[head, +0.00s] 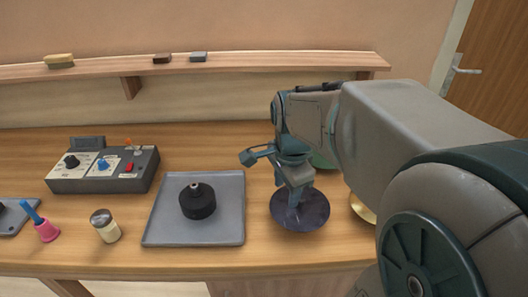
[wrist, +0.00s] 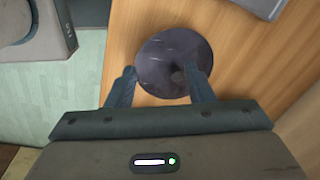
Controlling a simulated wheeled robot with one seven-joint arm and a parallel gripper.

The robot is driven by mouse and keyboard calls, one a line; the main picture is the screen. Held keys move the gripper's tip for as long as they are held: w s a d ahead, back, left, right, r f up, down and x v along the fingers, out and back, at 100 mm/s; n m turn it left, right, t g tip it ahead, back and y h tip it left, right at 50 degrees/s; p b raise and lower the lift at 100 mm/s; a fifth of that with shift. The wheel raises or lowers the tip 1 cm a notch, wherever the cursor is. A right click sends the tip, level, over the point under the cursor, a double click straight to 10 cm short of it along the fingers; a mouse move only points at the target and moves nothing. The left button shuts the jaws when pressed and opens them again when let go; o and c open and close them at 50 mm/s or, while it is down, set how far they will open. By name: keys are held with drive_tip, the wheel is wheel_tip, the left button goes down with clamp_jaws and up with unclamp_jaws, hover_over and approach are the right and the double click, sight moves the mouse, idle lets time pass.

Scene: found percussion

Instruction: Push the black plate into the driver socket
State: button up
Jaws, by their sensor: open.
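A dark, round, slightly glossy plate (head: 312,214) lies on the wooden table right of the grey tray. It fills the space ahead of my fingers in the wrist view (wrist: 165,48). A small dark round spot shows near its middle. A squat black cylinder with a pale metal tip (head: 197,201), perhaps the driver with its socket, stands upright on the tray. No socket opening can be made out. My gripper (head: 293,198) points down over the plate, fingers apart, one toward each side of its near part in the wrist view (wrist: 163,72). Contact cannot be told.
The grey tray (head: 158,232) also shows in the wrist view's top right corner. A green object (head: 322,160) and a gold disc (head: 362,208) are partly hidden by my arm.

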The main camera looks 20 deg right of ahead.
drive_tip(key=w+d+r+m+g+p, duration=0.15)
drive_tip(key=w+d+m, duration=0.3)
drive_tip(key=m, duration=0.75)
drive_tip(key=m+p, duration=0.2)
hover_over(300, 204)
drive_tip(key=w, duration=0.1)
wheel_tip(300, 204, down, 8)
drive_tip(key=shift+r, duration=0.1)
drive_tip(key=shift+d+f+p, duration=0.15)
drive_tip(key=shift+f, duration=1.15)
drive_tip(key=shift+d+f+p, duration=0.15)
drive_tip(key=shift+f, duration=1.15)
clamp_jaws()
